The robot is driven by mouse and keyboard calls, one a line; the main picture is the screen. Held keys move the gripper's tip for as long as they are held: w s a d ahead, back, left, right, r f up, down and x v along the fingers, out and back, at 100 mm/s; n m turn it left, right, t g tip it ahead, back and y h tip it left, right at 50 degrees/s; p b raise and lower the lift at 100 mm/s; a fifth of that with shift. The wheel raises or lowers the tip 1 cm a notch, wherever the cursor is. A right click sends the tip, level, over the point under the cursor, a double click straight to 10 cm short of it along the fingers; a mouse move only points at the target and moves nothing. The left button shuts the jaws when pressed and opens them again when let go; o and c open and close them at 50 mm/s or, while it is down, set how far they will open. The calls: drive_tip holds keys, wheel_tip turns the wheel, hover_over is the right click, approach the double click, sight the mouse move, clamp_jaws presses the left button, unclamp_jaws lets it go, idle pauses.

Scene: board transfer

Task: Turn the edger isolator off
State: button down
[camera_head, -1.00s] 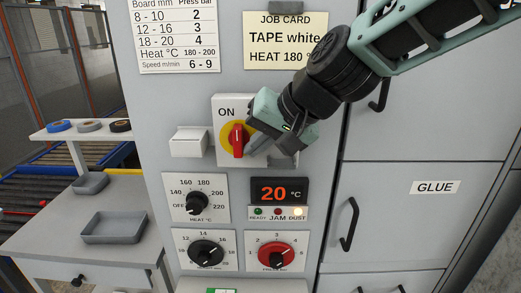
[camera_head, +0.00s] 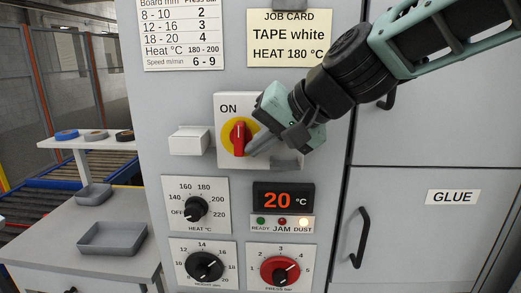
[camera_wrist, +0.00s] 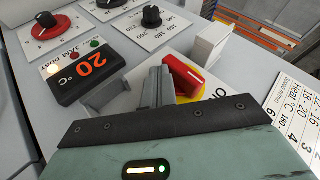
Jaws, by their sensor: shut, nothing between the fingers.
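The edger isolator is a red handle (camera_head: 238,138) on a yellow disc (camera_head: 229,126), on a white plate (camera_head: 224,103) marked ON. The handle stands upright, nearly vertical. In the wrist view the red handle (camera_wrist: 185,76) lies just right of the fingers. My gripper (camera_head: 252,150) is shut and empty. Its fingertips are at the lower right of the handle, close against it; I cannot tell if they touch. My gripper (camera_wrist: 157,75) covers the right part of the plate, so any wording there is hidden.
A white box (camera_head: 188,140) sticks out left of the isolator. Below are the heat knob (camera_head: 195,208), the display (camera_head: 283,197) reading 20 °C, a black knob (camera_head: 204,267) and a red knob (camera_head: 280,271). A cabinet handle (camera_head: 360,237) juts out at right.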

drive_tip(key=shift+a+f+m+y+b, duration=0.2)
drive_tip(key=shift+y+b, duration=0.35)
drive_tip(key=shift+b, duration=1.7)
drive_tip(key=shift+d+f+m+y+b, duration=0.1)
drive_tip(key=shift+f+y+b, duration=0.3)
drive_tip(key=shift+b, duration=1.85)
drive_tip(key=shift+a+f+m+y+b, duration=0.1)
drive_tip(key=shift+y+b, duration=0.55)
drive_tip(key=shift+b, duration=2.65)
drive_tip(key=b+v, duration=0.1)
drive_tip(key=v, duration=1.6)
drive_tip(key=shift+s, duration=0.3)
drive_tip(key=shift+d, duration=0.1)
